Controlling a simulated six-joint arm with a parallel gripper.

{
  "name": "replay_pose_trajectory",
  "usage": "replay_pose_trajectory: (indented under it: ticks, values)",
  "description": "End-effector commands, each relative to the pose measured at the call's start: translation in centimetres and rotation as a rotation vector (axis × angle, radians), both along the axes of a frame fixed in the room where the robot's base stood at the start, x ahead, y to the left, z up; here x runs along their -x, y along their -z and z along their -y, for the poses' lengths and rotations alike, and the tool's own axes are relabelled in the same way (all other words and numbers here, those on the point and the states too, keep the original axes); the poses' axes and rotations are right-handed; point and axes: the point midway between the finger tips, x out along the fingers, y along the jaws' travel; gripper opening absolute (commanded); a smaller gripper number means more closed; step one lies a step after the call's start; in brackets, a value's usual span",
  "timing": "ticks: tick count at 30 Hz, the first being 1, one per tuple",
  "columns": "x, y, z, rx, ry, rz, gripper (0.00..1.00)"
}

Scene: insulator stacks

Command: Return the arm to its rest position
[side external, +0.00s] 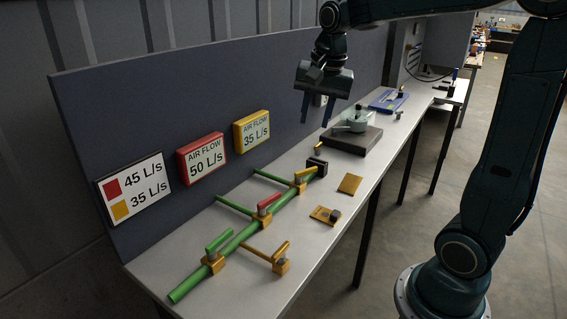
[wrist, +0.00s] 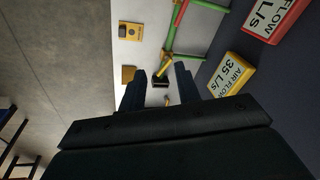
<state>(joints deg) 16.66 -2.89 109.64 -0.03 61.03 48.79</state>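My gripper (side external: 315,122) hangs in the air above the far half of the white bench (side external: 352,186), in front of the dark blue back panel. Its two fingers point down and stand apart with nothing between them. In the wrist view the gripper (wrist: 160,72) also shows two separate fingers. The small black block (wrist: 161,84) shows between them in that view, but it lies on the bench well beyond them. My arm is raised and reaches in from the upper right.
Green pipes (side external: 236,243) with red and yellow valve handles run along the near bench. Signs, including a red one (side external: 201,160) and a yellow one (side external: 252,131), hang on the panel. A dark platform (side external: 345,141) bears a pot-like device (side external: 355,122). Open air surrounds my gripper.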

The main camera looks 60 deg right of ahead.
Motion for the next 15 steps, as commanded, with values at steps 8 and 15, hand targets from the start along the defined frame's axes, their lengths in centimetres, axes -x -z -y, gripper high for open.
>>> replay_pose_trajectory:
  ticks: [8, 15]
  values:
    - [5.3, -1.0, -4.5, 0.085, -0.343, 0.07, 0.33]
    - [9.9, -0.5, -7.3, 0.171, -0.63, 0.129, 0.33]
